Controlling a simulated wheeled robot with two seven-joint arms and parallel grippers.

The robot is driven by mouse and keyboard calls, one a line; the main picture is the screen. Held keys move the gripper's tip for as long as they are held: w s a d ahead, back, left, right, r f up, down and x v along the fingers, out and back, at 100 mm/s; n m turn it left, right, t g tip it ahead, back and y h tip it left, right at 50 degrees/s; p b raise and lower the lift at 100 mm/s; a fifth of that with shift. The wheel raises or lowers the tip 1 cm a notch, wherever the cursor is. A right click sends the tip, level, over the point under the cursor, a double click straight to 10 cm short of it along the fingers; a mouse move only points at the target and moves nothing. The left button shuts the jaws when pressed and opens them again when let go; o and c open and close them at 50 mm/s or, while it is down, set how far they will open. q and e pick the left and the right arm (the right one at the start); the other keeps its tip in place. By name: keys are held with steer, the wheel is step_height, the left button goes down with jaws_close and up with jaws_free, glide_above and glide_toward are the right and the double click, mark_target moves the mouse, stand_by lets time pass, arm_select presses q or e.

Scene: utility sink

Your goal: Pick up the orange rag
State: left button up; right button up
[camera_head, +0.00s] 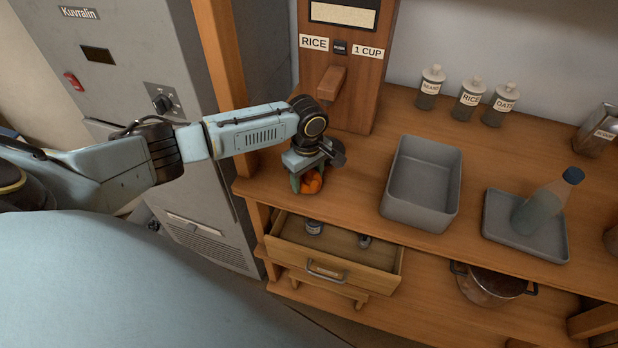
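My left gripper (308,180) points down at the left end of the wooden counter, just below the rice dispenser. My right gripper is not in view.
An open drawer (338,271) with small items sticks out below the gripper. A grey bin (421,211) and a tray (497,222) with a bottle (545,205) stand to the right. Labelled jars (469,99) line the wall. A pot (490,286) sits on the lower shelf.

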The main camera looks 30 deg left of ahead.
mark_target(308, 178)
arm_select(q)
steer(key=shift+c, duration=1.4)
step_height(308, 178, up, 10)
